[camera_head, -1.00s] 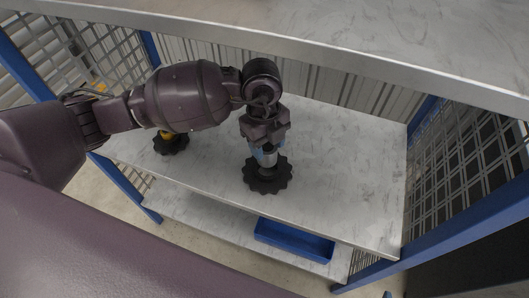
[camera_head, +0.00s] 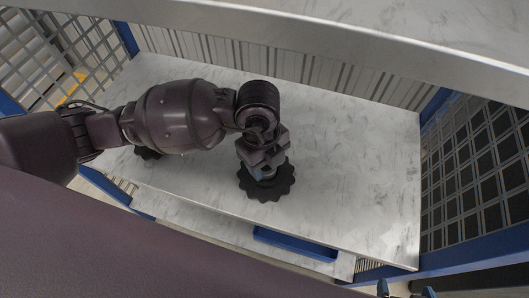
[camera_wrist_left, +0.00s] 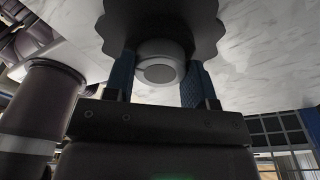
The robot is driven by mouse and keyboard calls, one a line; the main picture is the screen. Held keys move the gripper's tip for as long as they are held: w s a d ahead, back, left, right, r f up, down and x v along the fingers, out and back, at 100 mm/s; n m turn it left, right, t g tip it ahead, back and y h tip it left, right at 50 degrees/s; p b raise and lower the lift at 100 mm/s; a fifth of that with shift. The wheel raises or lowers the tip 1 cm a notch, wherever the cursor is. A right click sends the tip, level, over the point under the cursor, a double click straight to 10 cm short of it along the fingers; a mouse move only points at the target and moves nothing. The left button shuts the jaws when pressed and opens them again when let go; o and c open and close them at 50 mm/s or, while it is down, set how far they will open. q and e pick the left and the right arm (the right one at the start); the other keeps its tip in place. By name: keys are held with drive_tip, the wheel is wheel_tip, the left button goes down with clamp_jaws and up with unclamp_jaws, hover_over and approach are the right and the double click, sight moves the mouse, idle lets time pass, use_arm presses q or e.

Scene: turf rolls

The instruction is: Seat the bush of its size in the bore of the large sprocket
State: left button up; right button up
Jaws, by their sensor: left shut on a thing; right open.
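The large sprocket (camera_head: 266,190) is black and toothed and lies flat on the upper shelf. My left gripper (camera_head: 264,172) points down over its middle. In the left wrist view its blue fingers (camera_wrist_left: 159,80) are shut on a pale grey bush (camera_wrist_left: 160,62), whose round end face shows between them. The black toothed sprocket (camera_wrist_left: 160,18) is right beyond the bush. The bore is hidden, so I cannot tell how far the bush is in it. My right gripper (camera_head: 405,291) shows only its tips at the bottom edge, spread apart and empty.
A smaller black sprocket (camera_head: 148,154) lies at the left, mostly hidden behind my left arm. A blue tray (camera_head: 295,244) sits on the lower shelf. The marble-patterned shelf (camera_head: 365,170) is clear on the right. A higher shelf (camera_head: 400,58) overhangs it; mesh panels flank it.

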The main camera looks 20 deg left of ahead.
use_arm(q)
drive_tip(key=shift+r, duration=0.15)
use_arm(e)
drive_tip(key=shift+r, duration=0.25)
use_arm(q)
drive_tip(key=shift+s+d, duration=0.1)
use_arm(e)
drive_tip(key=shift+s+d, duration=0.1)
use_arm(q)
drive_tip(key=o, duration=1)
use_arm(e)
drive_tip(key=shift+s+f, duration=0.15)
drive_tip(key=shift+f, duration=0.1)
